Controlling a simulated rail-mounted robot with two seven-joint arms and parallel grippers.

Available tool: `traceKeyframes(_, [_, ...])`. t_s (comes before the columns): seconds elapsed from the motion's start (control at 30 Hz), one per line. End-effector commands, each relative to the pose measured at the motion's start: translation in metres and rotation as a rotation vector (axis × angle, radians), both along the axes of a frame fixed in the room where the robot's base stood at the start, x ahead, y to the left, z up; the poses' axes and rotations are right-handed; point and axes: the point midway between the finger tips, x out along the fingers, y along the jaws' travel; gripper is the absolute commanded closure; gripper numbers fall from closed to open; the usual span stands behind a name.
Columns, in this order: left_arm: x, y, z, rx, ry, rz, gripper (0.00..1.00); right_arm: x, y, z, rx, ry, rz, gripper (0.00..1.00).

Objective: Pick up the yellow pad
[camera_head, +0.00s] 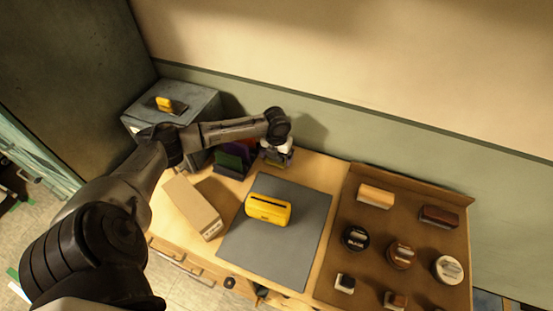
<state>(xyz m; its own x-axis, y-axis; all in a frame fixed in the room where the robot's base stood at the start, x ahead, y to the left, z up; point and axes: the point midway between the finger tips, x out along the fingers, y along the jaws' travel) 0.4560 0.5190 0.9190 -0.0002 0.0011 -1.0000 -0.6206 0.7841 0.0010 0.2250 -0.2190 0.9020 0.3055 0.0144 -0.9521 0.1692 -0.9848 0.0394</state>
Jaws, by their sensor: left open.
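A yellow, rounded block with a dark slot along its top (268,208) lies on a grey mat (300,262) on the wooden table. A smaller yellow piece (164,103) with a dark part beside it sits on a grey cabinet (200,100) at the back left. I cannot tell for sure which of the two is the pad. My left gripper (277,155) points down behind the mat, beyond the yellow block and apart from it. It is open; its fingers are small and hard to make out. My right gripper is out of view.
A long cardboard box (193,207) lies left of the mat. Dark green and purple upright items (235,158) stand close left of my left gripper. A brown tray (412,212) on the right holds several brushes and round tins. The wall runs behind the table.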

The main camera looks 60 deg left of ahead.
Motion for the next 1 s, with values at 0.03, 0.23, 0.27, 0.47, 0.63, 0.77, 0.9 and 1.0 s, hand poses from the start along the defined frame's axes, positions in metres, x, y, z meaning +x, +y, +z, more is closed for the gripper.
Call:
traceKeyframes(0.03, [0.0001, 0.0001, 0.0002, 0.0, 0.0, 0.0, 0.08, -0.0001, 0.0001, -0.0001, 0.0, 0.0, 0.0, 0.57])
traceKeyframes(0.23, [0.0001, 0.0001, 0.0005, 0.0, 0.0, 0.0, 0.21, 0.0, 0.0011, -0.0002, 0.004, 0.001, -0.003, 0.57])
traceKeyframes(0.27, [0.0001, 0.0001, 0.0005, 0.0, 0.0, 0.0, 0.24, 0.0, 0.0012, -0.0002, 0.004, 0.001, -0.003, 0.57])
traceKeyframes(0.47, [0.0002, 0.0001, 0.0007, 0.0, 0.0, 0.0, 0.43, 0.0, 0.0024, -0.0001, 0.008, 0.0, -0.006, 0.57])
traceKeyframes(0.63, [0.0002, 0.0001, 0.0007, 0.0, 0.0, 0.0, 0.59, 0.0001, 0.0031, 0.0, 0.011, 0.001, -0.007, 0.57])
traceKeyframes(0.77, [0.0002, 0.0001, 0.0009, 0.0, 0.0, 0.001, 0.62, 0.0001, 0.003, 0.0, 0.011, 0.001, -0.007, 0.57])
traceKeyframes(0.9, [0.0002, 0.0003, 0.0014, 0.001, -0.001, 0.001, 0.62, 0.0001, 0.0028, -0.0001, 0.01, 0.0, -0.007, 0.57])
traceKeyframes(1.0, [0.0004, 0.0006, 0.0045, 0.001, -0.001, 0.001, 0.62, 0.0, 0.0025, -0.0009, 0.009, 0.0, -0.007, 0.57])
